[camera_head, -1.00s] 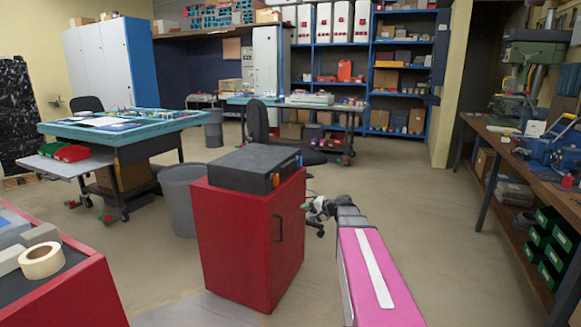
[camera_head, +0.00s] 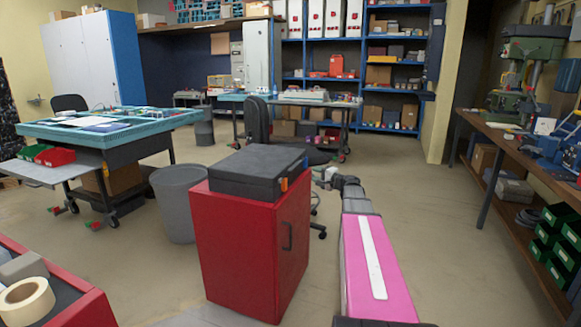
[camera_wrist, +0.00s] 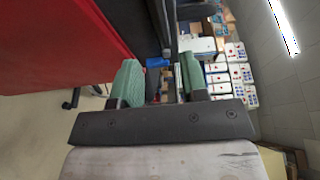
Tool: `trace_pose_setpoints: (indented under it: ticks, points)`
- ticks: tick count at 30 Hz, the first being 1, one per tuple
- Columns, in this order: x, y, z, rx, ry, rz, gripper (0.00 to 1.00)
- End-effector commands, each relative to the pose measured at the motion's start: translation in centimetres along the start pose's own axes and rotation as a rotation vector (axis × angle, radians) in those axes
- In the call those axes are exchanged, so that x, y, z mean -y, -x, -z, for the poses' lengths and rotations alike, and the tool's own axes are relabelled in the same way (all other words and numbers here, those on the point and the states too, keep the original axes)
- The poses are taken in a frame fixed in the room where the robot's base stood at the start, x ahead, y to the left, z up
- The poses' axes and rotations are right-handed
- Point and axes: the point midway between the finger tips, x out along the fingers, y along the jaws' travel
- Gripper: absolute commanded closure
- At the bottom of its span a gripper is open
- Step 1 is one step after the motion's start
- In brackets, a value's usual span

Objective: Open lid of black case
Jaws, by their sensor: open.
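The black case (camera_head: 258,172) lies flat on top of the red cabinet (camera_head: 245,240) in the head view, with its lid down. An orange latch (camera_head: 284,185) shows on its right-hand side. My gripper (camera_head: 322,176) is just right of the case, at about its height and apart from it in that view. In the wrist view my gripper (camera_wrist: 160,76) shows two green fingers, spread with nothing held between them. The dark side of the case (camera_wrist: 133,22) runs close beyond the fingers there, beside the red cabinet (camera_wrist: 55,45). Whether a finger touches the case I cannot tell.
A grey bin (camera_head: 178,205) stands left of the cabinet. An office chair (camera_head: 257,122) stands behind it. A workbench (camera_head: 530,155) runs along the right. Open floor (camera_head: 440,240) lies between my arm and that bench.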

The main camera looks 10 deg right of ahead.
Motion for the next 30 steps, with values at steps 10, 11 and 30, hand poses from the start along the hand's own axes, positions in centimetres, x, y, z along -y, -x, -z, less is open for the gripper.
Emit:
trace_pose_setpoints:
  ticks: [10, 11, 30]
  points:
    - [0.2, -2.7, 0.3, -0.001, -0.003, 0.007, 0.6]
    - [0.2, -3.2, 0.3, -0.002, -0.003, 0.007, 0.6]
    - [0.3, -10.8, 0.2, -0.003, -0.003, 0.006, 0.6]
